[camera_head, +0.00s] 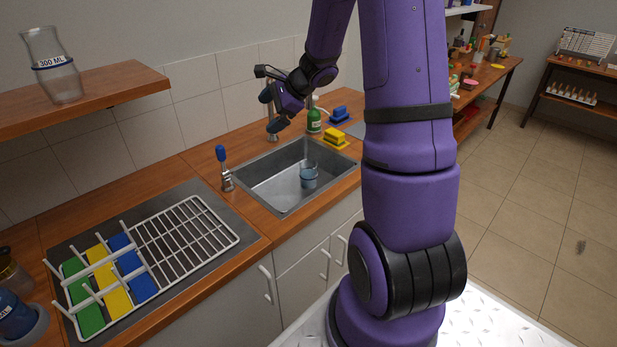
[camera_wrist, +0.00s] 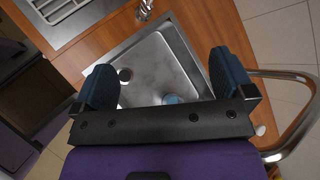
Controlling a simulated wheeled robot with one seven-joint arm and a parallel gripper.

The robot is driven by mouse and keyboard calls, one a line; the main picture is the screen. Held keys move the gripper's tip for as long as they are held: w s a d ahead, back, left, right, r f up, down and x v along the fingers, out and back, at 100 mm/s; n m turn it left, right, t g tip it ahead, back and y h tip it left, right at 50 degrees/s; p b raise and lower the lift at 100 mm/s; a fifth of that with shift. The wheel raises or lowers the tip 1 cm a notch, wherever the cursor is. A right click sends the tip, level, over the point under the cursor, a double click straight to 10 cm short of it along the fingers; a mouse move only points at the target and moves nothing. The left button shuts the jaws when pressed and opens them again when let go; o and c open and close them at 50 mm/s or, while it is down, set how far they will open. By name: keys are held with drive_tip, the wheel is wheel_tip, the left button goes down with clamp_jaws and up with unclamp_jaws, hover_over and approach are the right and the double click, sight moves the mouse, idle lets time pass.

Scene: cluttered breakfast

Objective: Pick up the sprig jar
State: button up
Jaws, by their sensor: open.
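I cannot make out a jar with a sprig in either view. A clear glass vessel with a blue tint (camera_head: 309,175) stands in the sink; a bluish round thing, likely the same one, shows in the wrist view (camera_wrist: 173,98). A clear waisted vessel marked 300 ML (camera_head: 54,70) stands on the wall shelf. My gripper (camera_head: 269,112) is open and empty, above the counter behind the sink. In the wrist view its two blue fingers (camera_wrist: 163,80) are wide apart, with the sink beyond them.
The steel sink (camera_head: 268,190) is set in the wooden counter (camera_head: 195,158), with taps beside it. A white rack (camera_head: 208,208) with coloured boards lies at left. A green bottle (camera_head: 314,120) and yellow and blue sponges (camera_head: 335,136) stand behind the sink. Dark vessels (camera_head: 15,312) are at the left edge.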

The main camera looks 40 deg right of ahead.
drive_tip(key=w+d+f+m+t+h, duration=0.1)
drive_tip(key=d+f+m+h, duration=0.1)
drive_tip(key=d+f+m, duration=0.85)
drive_tip(key=m+h, duration=0.2)
drive_tip(key=m, duration=0.1)
approach(308, 165)
drive_tip(key=s+a+r, duration=0.2)
drive_tip(key=a, duration=0.1)
drive_tip(key=x, duration=0.7)
drive_tip(key=d+x, duration=0.1)
drive_tip(key=x, duration=0.2)
drive_tip(key=shift+w+f, duration=0.15)
drive_tip(key=shift+f, duration=0.05)
drive_tip(key=c, duration=1.2)
drive_tip(key=shift+r, duration=0.1)
